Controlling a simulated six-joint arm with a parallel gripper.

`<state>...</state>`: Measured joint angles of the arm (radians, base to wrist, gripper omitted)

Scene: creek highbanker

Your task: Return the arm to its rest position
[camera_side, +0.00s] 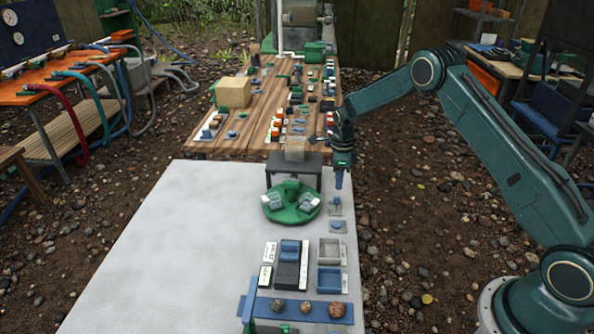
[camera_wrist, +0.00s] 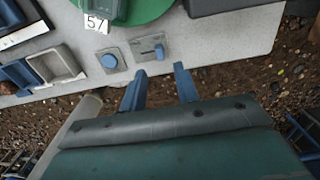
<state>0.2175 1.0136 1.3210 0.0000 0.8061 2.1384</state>
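My gripper (camera_side: 338,182) points down beside the right edge of the pale worktable (camera_side: 190,245). My teal arm reaches to it from the right. In the wrist view the two blue fingers of my gripper (camera_wrist: 160,72) stand apart with nothing between them. Past the fingertips are two small grey plates on the table edge. One plate carries a round blue knob (camera_wrist: 109,62), the other a blue bar-shaped piece (camera_wrist: 153,48). The fingers appear above and clear of both plates.
A green round turntable (camera_side: 292,215) stands left of my gripper, by a dark stand (camera_side: 293,165). A grey tray (camera_side: 329,250), a blue tray (camera_side: 329,281) and a blue rack (camera_side: 290,309) with several stones sit nearer the front. The table's left part is clear. Crowded wooden tables stand behind.

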